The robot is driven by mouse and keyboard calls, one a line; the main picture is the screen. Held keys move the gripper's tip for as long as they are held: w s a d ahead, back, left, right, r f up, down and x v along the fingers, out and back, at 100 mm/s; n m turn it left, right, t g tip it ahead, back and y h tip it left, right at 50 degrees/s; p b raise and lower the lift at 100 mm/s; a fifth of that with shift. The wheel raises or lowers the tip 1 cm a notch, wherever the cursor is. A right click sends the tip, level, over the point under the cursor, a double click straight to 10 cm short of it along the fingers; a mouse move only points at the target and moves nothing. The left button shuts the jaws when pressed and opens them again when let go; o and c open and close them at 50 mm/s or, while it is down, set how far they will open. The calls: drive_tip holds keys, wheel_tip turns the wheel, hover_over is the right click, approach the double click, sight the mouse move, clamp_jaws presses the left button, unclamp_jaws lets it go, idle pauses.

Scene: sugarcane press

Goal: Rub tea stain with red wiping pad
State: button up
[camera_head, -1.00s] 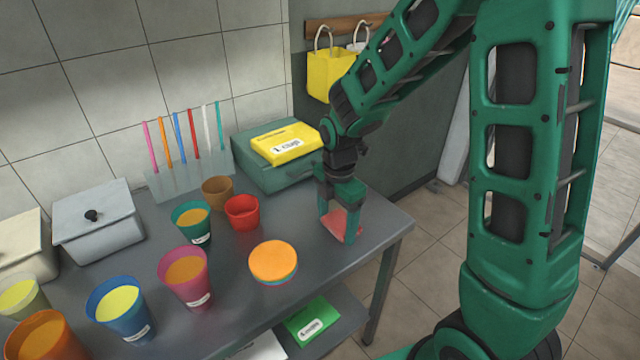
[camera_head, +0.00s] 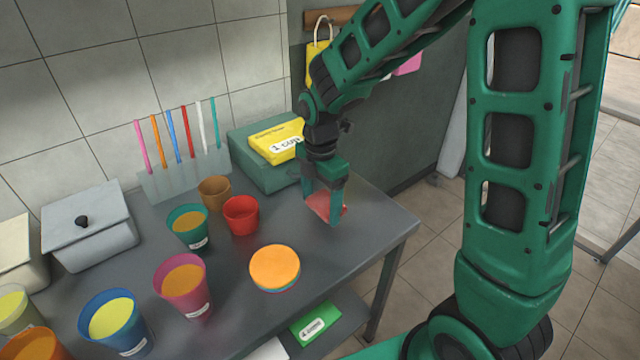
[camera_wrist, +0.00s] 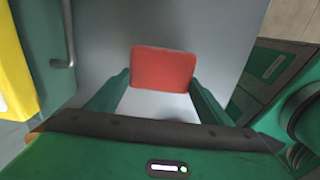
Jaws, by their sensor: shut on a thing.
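The red wiping pad (camera_head: 322,205) is between the fingers of my gripper (camera_head: 326,204), at the right end of the grey metal table. In the wrist view the red pad (camera_wrist: 163,67) is a rounded rectangle, with a green finger of my gripper (camera_wrist: 162,88) on each side. My gripper is shut on it. I cannot tell whether the pad touches the tabletop. I can make out no tea stain in either view; the pad and gripper cover part of the table there.
A red cup (camera_head: 241,215), a brown cup (camera_head: 214,193) and an orange-topped round stack (camera_head: 274,268) stand left of my gripper. A teal box (camera_head: 262,168) with a yellow box (camera_head: 275,139) on top is behind. The table's right end (camera_head: 385,222) is clear.

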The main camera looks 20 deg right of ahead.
drive_tip(key=shift+d+r, duration=0.15)
drive_tip(key=shift+r, duration=1.05)
drive_tip(key=shift+d+r, duration=0.1)
drive_tip(key=shift+r, duration=1.3)
drive_tip(key=shift+a, duration=0.1)
